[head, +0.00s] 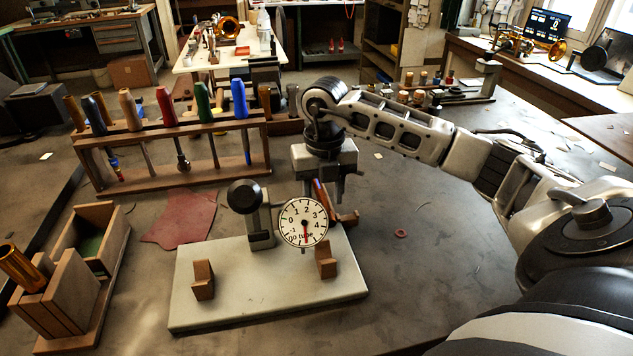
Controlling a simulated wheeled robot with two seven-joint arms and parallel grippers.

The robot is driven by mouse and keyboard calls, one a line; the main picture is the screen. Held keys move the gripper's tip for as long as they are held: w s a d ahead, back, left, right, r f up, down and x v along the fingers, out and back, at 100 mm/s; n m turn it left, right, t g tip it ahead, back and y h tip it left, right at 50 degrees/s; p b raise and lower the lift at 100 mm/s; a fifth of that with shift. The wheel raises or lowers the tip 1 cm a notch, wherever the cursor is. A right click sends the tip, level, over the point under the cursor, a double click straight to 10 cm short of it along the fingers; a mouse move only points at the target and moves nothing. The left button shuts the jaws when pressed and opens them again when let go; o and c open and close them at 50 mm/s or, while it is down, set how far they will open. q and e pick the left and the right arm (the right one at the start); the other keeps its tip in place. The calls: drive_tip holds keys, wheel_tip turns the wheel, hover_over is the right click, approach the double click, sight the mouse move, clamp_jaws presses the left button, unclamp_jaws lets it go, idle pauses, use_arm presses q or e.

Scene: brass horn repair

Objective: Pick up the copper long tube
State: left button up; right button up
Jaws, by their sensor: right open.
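My right gripper (325,187) is open and points down behind the dial gauge (304,222), far to the right of this tube. A thin orange and blue piece (320,195) shows close to its fingers; I cannot tell whether they touch it. My left gripper is not in view.
A wooden rack (180,135) of colored-handled tools stands behind. A red cloth (183,218) lies flat.

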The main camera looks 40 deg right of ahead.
clamp_jaws()
wheel_tip(320, 180, up, 10)
drive_tip(key=shift+b, duration=0.35)
